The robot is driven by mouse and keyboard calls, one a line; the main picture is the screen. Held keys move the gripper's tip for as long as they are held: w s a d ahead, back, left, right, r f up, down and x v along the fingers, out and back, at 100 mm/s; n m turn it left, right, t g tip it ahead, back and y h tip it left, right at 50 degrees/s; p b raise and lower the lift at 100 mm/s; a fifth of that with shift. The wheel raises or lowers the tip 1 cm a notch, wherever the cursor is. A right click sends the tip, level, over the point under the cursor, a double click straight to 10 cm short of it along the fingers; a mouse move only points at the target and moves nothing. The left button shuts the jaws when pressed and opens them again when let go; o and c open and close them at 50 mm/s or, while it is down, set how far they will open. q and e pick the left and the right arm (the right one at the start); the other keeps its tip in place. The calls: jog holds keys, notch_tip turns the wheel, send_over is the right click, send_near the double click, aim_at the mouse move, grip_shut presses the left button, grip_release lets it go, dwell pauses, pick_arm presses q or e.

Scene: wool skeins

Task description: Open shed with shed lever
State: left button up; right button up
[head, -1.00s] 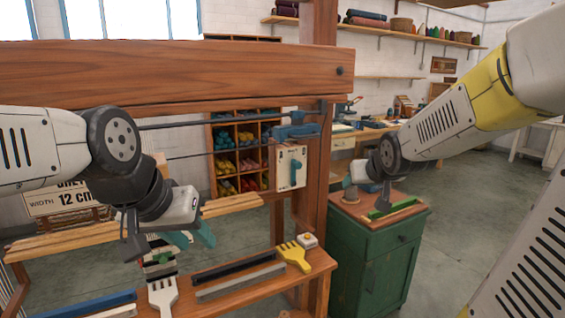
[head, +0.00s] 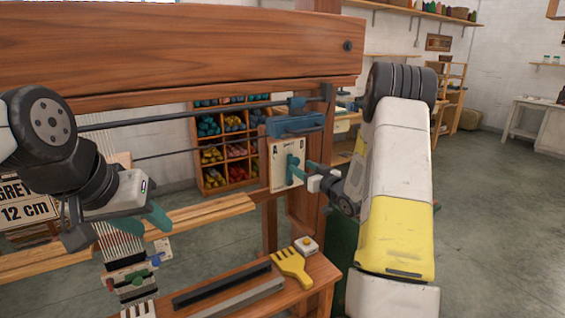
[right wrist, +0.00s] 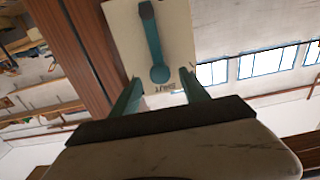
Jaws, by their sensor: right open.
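The shed lever (head: 292,165) is a teal handle on a white plate (head: 274,160) at the right post of the wooden loom. In the right wrist view the lever (right wrist: 153,42) has a round teal end and a dark far end. My right gripper (head: 311,172) is at the plate's right side. Its open teal fingers (right wrist: 161,86) show on either side of the lever's round end, with gaps; I cannot tell whether they touch it. My left gripper (head: 140,222) hangs by the white warp threads (head: 118,242), away from the lever; its finger gap is unclear.
A thick wooden beam (head: 190,50) crosses above. A blue clamp-like part (head: 297,124) sits just above the plate. A yellow comb (head: 291,268) and dark and grey bars lie on the bench (head: 318,285) below. A green cabinet (head: 342,232) is partly hidden behind my right arm.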

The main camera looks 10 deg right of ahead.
aim_at(297, 163)
jog(key=x, duration=0.5)
jog(key=shift+w, duration=0.1)
grip_shut()
dwell(1.3)
